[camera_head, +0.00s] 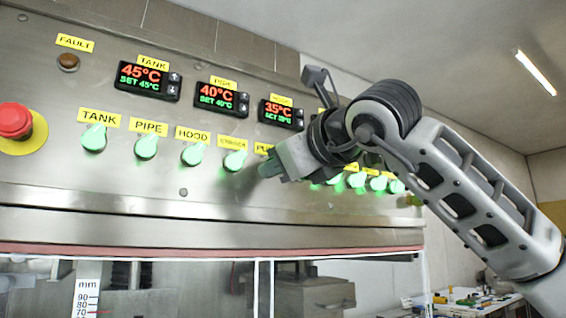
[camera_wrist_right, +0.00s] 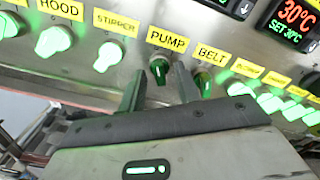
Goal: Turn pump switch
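The pump switch (camera_wrist_right: 159,70) is a small dark green knob under the yellow PUMP label (camera_wrist_right: 168,40) in the right wrist view. It looks darker than the brightly lit knobs to its left. My right gripper (camera_wrist_right: 159,76) is open, with one finger on each side of the pump switch and gaps between them. I cannot tell how deep the fingertips reach around it. In the head view my right gripper (camera_head: 268,168) is at the panel and hides the pump switch and most of its label. My left gripper is not in view.
The stripper knob (camera_wrist_right: 108,57) is left of the gripper, and the dark belt knob (camera_wrist_right: 203,83) is close beside the right finger. More lit knobs line the panel (camera_head: 60,175). A red emergency button (camera_head: 15,120) is at far left. Temperature displays (camera_head: 147,80) sit above.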

